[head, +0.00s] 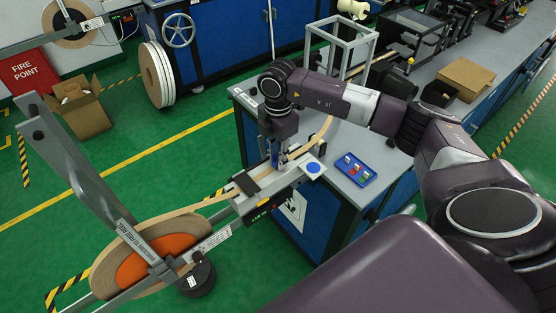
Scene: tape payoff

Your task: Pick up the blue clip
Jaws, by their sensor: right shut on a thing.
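My right gripper (279,161) points down beside the near corner of the bench, above the guide head of the payoff. It is shut on a small blue thing that I take to be the blue clip (274,152). Only a sliver of the clip shows between the fingers; the fingers hide the rest. A blue tray (367,179) lies on the bench to the right, with small red, green and white pieces in it. I see no blue clip in the tray, though the tray's own colour makes this hard to tell. My left gripper is out of view.
Tan tape (323,131) curves behind my gripper. A white plate with a blue disc (313,168) sits just right of it. The tape reel (126,259) and a long grey arm (79,165) stand at left. A grey frame (342,50) rises from the bench behind.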

